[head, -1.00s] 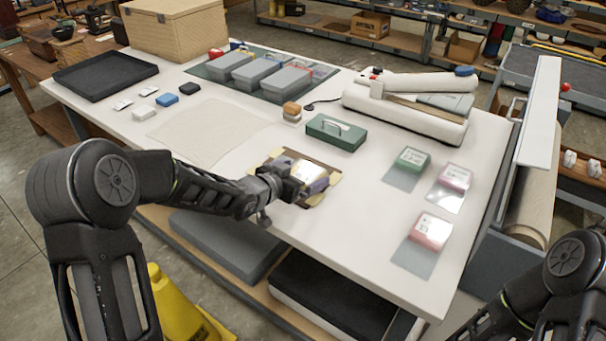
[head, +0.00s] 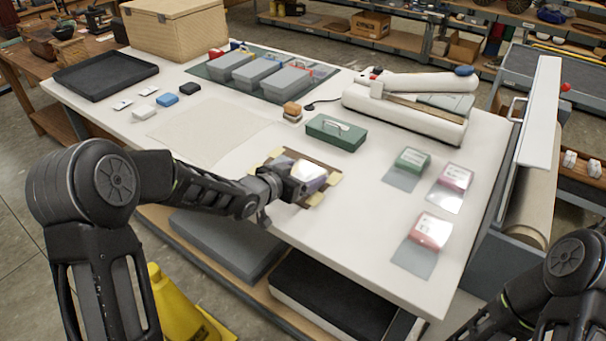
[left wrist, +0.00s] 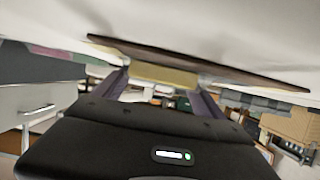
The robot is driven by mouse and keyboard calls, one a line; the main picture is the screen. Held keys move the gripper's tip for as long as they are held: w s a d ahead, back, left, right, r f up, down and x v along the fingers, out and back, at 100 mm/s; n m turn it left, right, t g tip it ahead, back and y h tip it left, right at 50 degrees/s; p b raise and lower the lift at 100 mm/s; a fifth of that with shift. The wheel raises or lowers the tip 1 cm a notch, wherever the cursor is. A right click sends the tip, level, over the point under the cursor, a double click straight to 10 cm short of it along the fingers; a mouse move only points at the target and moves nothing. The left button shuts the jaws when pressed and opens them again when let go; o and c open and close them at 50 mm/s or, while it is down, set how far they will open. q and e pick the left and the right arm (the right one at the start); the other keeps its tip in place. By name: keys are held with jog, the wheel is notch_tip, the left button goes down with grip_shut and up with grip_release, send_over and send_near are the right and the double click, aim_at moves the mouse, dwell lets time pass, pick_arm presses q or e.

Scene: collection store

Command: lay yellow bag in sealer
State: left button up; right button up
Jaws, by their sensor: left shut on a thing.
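My left gripper (head: 308,178) is shut low over the near middle of the white table, above a brown mat with pale yellow corners (head: 325,164). In the left wrist view its two purple fingers stand on either side of a yellow thing (left wrist: 165,76), which I take for the yellow bag. In the head view the gripper and glare hide most of what it holds. I cannot tell whether it touches the mat. The sealer (head: 405,122), a long white machine with a raised arm, stands at the back right. My right gripper is out of view.
A green case (head: 336,133) stands between the mat and the sealer. Clear bags with a green box (head: 412,160), a pink box (head: 455,177) and a red box (head: 430,230) lie at the right. Grey boxes (head: 255,75) and a black tray (head: 105,72) stand farther back.

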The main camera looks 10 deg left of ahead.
pick_arm(q)
notch_tip(320, 180, up, 10)
jog(key=p, duration=0.1)
dwell(0.4)
jog(key=shift+d, duration=0.1)
dwell(0.5)
jog(key=shift+s+d+f, duration=0.3)
jog(key=shift+d, duration=0.2)
jog(key=shift+s+d+f, duration=0.4)
jog(key=shift+s+f, duration=0.05)
jog(key=s+a+f+n+y, duration=0.1)
jog(key=f, duration=0.1)
jog(key=s+a+f+n+y, duration=0.2)
jog(key=s+a+f+n+t+y, duration=0.1)
jog(key=s+f+y, duration=0.1)
jog(key=f, duration=0.1)
jog(key=shift+s+a, duration=0.1)
jog(key=shift+a, duration=0.2)
jog(key=shift+r, duration=0.15)
